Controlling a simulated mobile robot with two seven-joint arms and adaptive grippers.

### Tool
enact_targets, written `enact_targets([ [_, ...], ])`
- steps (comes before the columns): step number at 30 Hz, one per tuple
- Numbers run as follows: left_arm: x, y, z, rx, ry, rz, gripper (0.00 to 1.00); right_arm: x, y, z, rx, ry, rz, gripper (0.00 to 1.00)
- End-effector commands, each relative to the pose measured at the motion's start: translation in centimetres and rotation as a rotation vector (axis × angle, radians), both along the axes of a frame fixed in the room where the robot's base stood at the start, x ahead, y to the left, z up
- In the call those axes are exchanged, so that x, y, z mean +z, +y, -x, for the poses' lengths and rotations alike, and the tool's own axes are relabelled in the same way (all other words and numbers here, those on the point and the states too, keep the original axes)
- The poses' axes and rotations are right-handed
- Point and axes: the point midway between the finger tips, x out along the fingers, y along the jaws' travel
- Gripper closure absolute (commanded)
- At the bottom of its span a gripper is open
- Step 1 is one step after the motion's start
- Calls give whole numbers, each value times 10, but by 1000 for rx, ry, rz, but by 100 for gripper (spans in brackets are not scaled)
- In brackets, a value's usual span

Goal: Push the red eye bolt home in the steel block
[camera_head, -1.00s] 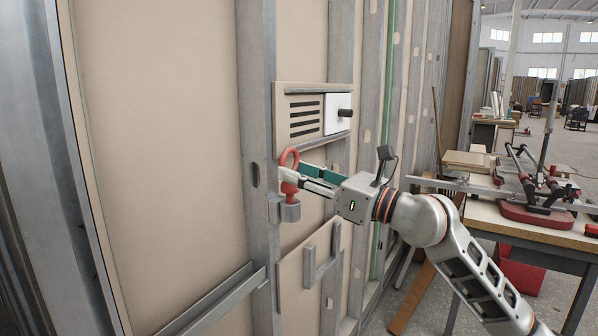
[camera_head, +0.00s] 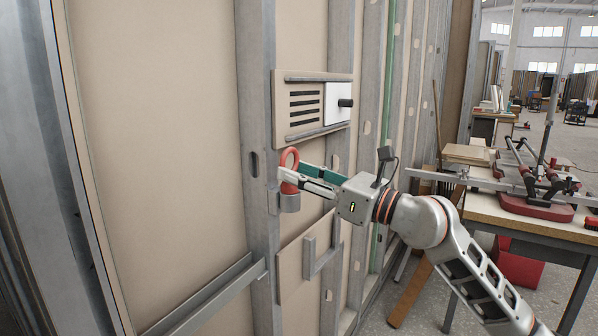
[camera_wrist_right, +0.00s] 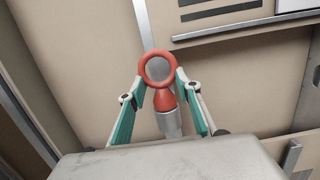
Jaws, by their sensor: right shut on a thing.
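The bolt's lower end is hidden. My left gripper is not in view.
A slotted panel with a white box (camera_head: 338,103) is on the wall above the bolt. A board with a grey bracket (camera_head: 310,258) is below right. A workbench (camera_head: 530,226) with tools and clamps stands at right. The beige wall at left is bare.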

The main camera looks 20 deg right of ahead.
Motion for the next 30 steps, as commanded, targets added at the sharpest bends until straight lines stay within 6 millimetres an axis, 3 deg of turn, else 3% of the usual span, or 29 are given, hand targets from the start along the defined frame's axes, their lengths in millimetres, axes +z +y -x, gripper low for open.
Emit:
enact_targets([
  [9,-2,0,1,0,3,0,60,-4,0,0,0,0,0,92],
  [10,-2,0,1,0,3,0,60,-4,0,0,1,0,0,59],
  [12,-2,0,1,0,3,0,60,-4,0,0,1,0,0,47],
  [23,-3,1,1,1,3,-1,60,-5,-1,1,0,1,0,47],
  [30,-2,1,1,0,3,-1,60,-10,-18,23,-1,2,2,47],
])
